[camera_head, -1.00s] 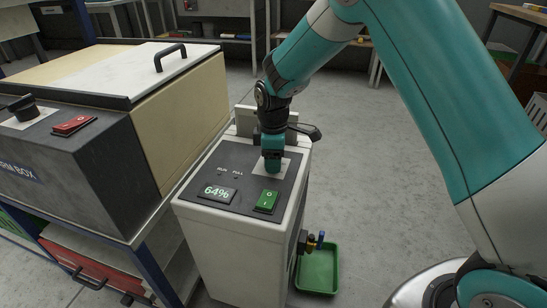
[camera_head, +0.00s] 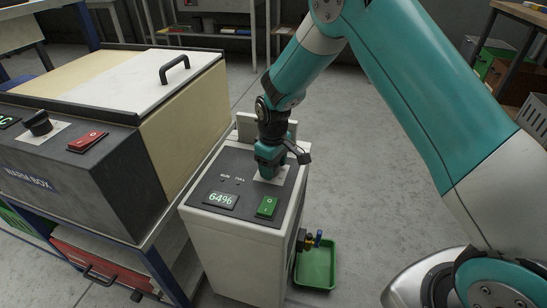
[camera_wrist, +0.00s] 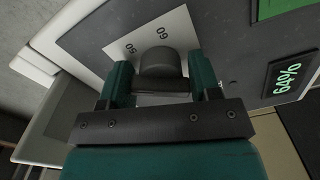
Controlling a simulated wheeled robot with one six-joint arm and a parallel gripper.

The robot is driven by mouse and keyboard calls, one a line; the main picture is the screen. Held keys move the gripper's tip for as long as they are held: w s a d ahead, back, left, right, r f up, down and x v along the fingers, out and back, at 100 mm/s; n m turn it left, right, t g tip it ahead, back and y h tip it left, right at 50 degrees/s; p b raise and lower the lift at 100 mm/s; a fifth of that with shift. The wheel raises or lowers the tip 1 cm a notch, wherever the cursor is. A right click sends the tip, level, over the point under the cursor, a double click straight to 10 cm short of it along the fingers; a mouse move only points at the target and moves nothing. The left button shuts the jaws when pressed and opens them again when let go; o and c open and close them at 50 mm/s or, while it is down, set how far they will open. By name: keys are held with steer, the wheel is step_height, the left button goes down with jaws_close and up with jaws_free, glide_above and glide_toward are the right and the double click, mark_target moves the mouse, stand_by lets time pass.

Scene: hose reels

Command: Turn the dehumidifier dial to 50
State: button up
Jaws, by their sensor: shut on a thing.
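The dehumidifier (camera_head: 232,245) is a pale cabinet with a dark top panel, in the middle of the head view. My gripper (camera_head: 268,173) points down onto the white scale plate on this panel. In the wrist view, the dark round dial (camera_wrist: 159,63) sits between my two teal fingers, which are shut on it from both sides. The scale plate (camera_wrist: 126,45) shows the numbers 60 and 50 beyond the dial. The dial's pointer is hidden, so its setting cannot be read. The display (camera_head: 220,200) reads 64%.
A green rocker switch (camera_head: 267,206) sits beside the display. The warm box (camera_head: 80,170), with its own black knob (camera_head: 38,123) and red switch (camera_head: 87,142), stands close on the left. A green tray (camera_head: 316,266) lies on the floor at right. Open floor lies behind.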

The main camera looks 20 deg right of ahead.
steer(key=m+p, duration=0.2)
steer(key=m, duration=0.3)
steer(key=shift+a+r+p, duration=0.1)
steer(key=shift+p, duration=0.3)
steer(key=shift+m, duration=0.3)
steer(key=o, duration=0.7)
step_height(320, 180, up, 17)
steer(key=p, duration=0.3)
steer(key=shift+r, duration=0.15)
